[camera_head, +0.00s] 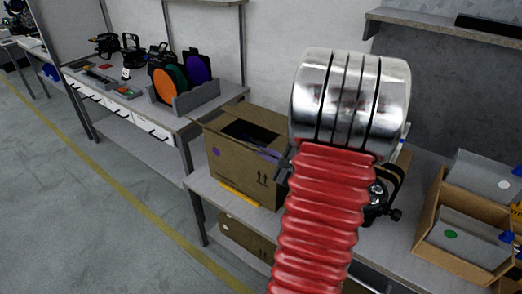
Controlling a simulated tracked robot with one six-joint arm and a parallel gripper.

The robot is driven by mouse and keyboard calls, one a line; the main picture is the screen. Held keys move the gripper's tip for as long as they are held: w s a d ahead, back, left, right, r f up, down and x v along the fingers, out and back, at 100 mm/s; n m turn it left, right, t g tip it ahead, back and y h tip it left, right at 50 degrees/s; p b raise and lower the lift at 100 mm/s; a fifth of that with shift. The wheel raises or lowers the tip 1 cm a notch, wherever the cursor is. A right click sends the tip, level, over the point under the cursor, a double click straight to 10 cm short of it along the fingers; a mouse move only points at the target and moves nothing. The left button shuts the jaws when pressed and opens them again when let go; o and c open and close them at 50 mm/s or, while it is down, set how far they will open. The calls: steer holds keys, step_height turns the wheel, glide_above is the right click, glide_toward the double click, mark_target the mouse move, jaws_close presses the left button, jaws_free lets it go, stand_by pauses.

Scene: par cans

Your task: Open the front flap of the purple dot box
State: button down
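The purple dot box (235,174) is a brown cardboard box on the middle bench, with a purple dot at the upper left of its front face and arrow marks lower right. Its top shows a dark opening, and a flap (207,121) sticks outward at the left top edge. My arm, with red bellows and a silver ring, covers the box's right side. A dark bluish, finger-like part of my gripper (270,156) shows at the box's upper right front edge. The rest of my gripper is hidden behind my arm, so its opening and any contact cannot be told.
A yellow strip (239,194) lies at the box's front base. A second box (247,237) is on the shelf below. Black lamp hardware (382,195) stands right of my arm. An open carton (459,256) with grey boxes is at right. Coloured discs (182,75) stand on the left bench.

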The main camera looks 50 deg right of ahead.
steer(key=shift+a+f, duration=0.1)
steer(key=shift+a, duration=0.05)
stand_by(0.3)
steer(key=c, duration=2)
jaws_free()
steer(key=shift+s, duration=0.1)
steer(key=v, duration=1.3)
steer(key=shift+s, duration=0.4)
steer(key=shift+w+a, duration=0.1)
